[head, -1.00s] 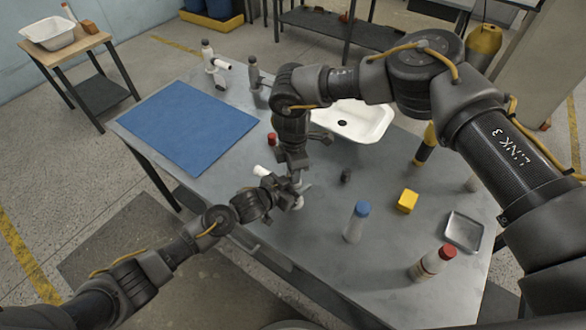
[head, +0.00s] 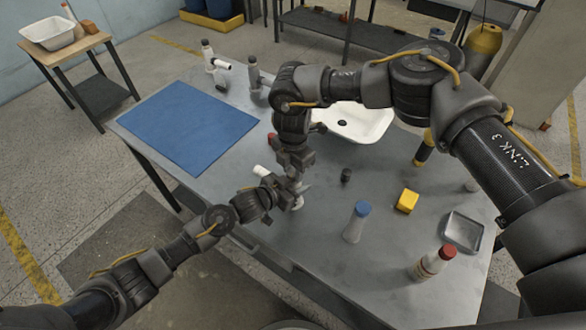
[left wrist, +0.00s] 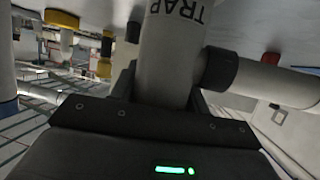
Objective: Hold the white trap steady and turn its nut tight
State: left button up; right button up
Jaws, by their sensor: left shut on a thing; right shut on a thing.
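The white trap (head: 297,203) stands near the front edge of the grey table, mostly hidden by my grippers. Its white side pipe (head: 262,171) sticks out to the left. In the left wrist view the trap body (left wrist: 172,60) bears the word TRAP, with a dark collar (left wrist: 218,69) and a pipe at its right. My left gripper (head: 287,192) is shut on the trap body from the left. My right gripper (head: 297,178) comes down from above and is shut at the trap's top, where the nut is hidden by the fingers.
A white basin (head: 376,123) lies behind my right arm. A blue-capped bottle (head: 356,222), yellow block (head: 406,201), red-capped bottle (head: 432,263) and metal tray (head: 463,231) stand right.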

aim_at(293, 172)
jog(key=shift+n, duration=1.8)
jog(key=o, duration=1)
notch_tip(293, 172, up, 12)
